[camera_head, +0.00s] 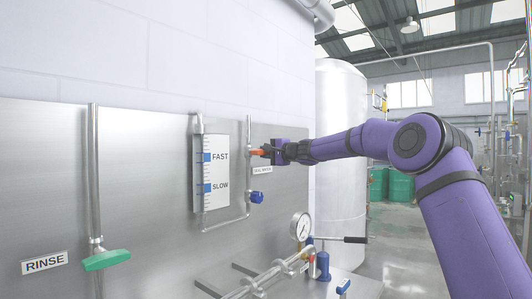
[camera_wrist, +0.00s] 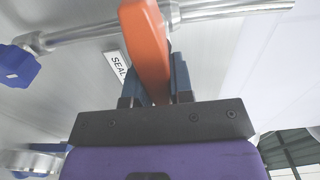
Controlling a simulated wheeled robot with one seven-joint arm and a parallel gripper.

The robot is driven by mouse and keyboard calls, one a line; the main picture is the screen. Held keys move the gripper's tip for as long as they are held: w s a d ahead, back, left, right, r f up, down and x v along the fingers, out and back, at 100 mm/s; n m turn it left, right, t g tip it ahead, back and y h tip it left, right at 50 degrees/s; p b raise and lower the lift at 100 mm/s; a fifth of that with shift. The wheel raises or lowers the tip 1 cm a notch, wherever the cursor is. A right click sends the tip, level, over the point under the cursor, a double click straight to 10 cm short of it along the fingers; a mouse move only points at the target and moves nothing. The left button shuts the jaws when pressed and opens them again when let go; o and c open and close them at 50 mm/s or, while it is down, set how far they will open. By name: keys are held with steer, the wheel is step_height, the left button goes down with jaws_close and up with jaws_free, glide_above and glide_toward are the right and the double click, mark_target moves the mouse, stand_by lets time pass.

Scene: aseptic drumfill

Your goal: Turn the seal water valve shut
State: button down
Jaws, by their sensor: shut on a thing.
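The seal water valve has an orange lever handle (camera_head: 257,152) on a thin vertical pipe, above a small plate (camera_head: 262,170) that seems to read seal water. My gripper (camera_head: 268,153) reaches it from the right and is shut on the handle. In the wrist view the orange handle (camera_wrist: 146,45) stands between the two fingers of my gripper (camera_wrist: 155,85), running from the pipe down into the jaws. The plate reading "SEAL" (camera_wrist: 117,66) shows just left of the fingers. The handle's lower end is hidden in the jaws.
A flow gauge marked FAST and SLOW (camera_head: 213,172) is left of the valve. A blue knob (camera_head: 257,197) sits below it; a green RINSE handle (camera_head: 106,260) is at lower left. A pressure gauge (camera_head: 300,227) and pipework stand lower right. A white tank (camera_head: 340,130) stands behind.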

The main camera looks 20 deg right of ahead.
steer(key=shift+f, duration=0.1)
stand_by(0.5)
steer(key=c, duration=1)
jaws_free()
steer(key=shift+d, duration=0.1)
steer(key=v, duration=1)
steer(key=shift+s+d, duration=0.2)
steer(key=shift+s, duration=0.1)
steer(key=shift+a, duration=0.1)
